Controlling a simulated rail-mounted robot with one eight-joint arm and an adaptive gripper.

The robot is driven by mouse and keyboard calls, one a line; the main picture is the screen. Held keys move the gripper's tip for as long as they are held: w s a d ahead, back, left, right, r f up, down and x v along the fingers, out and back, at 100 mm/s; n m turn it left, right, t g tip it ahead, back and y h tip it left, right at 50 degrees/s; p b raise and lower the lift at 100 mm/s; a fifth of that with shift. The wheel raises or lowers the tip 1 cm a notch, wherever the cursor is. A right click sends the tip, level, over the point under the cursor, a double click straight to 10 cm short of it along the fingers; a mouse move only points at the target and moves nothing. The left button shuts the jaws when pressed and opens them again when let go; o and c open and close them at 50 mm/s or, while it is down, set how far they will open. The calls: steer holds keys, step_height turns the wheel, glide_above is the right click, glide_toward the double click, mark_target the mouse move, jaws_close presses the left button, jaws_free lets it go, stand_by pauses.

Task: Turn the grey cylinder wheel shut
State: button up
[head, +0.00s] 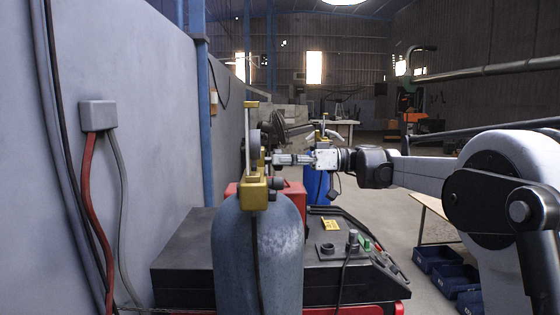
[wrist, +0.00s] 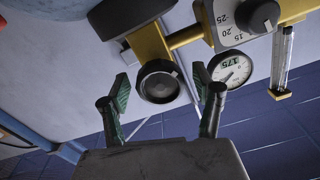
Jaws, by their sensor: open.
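The grey cylinder (head: 258,255) stands upright in the head view with a brass valve block (head: 257,190) on top. In the wrist view a dark round wheel (wrist: 160,84) with a pale mark on its face sits on brass fittings (wrist: 152,45). I take it for the cylinder wheel; its exact place in the head view is unclear. My gripper (head: 275,159) reaches in from the right at the height of the fittings. In the wrist view my gripper (wrist: 160,92) is open, one finger either side of the wheel, with visible gaps. Contact is not visible.
A pressure gauge (wrist: 231,70), a numbered dial (wrist: 240,20) and a clear tube (wrist: 283,58) crowd the wheel's right side. A black machine top (head: 185,245) surrounds the cylinder. A grey wall (head: 150,150) stands left; open floor lies right.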

steer(key=c, duration=1.2)
steer(key=shift+m, duration=0.4)
steer(key=m+b, duration=0.2)
steer(key=m, duration=0.1)
steer(key=shift+m, duration=0.4)
steer(key=m+b, duration=0.2)
steer(key=m, duration=0.3)
steer(key=m+b, duration=0.1)
steer(key=m, duration=0.6)
steer(key=shift+r+m, duration=0.1)
steer(key=shift+m, duration=0.2)
steer(key=m+b, duration=0.1)
steer(key=m, duration=0.5)
steer(key=shift+m, duration=0.3)
